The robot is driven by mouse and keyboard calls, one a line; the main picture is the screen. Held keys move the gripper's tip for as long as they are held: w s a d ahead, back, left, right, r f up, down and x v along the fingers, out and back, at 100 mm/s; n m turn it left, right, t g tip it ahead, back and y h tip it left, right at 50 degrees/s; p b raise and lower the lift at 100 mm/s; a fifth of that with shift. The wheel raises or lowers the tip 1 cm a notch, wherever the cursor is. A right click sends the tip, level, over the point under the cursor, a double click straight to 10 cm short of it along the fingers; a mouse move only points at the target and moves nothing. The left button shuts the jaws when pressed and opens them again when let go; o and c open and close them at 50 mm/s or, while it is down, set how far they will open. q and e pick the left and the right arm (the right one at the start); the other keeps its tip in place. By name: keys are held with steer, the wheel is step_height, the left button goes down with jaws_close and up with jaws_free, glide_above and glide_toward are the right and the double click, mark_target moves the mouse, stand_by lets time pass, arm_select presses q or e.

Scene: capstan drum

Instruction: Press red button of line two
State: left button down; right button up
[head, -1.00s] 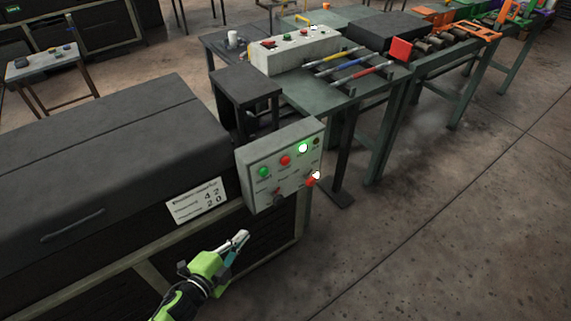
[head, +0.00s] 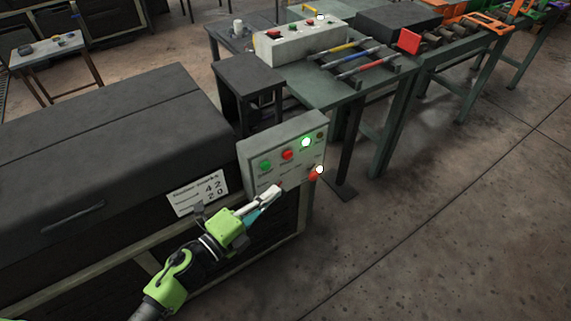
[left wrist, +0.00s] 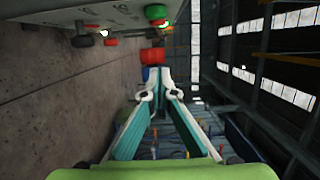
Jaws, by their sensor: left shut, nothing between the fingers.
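A grey control panel (head: 258,150) stands at the corner of the dark machine in the head view. Contact cannot be told. In the left wrist view, the shut fingertips (left wrist: 157,73) point towards a red cylindrical shape (left wrist: 153,56). My right gripper is out of view.
A white label plate (head: 198,193) is on the machine, left of the panel. Behind stands a green table (head: 315,88) with another control box (head: 300,43) and coloured rods (head: 350,58). Floor to the right is clear.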

mark_target(288, 155)
arm_select(q)
steer(key=w+d, duration=0.1)
steer(key=w, duration=0.2)
steer(key=w+d, duration=0.1)
steer(key=w, duration=0.2)
steer(key=w+d+b, duration=0.1)
steer(key=w, duration=0.3)
steer(key=shift+d, duration=0.1)
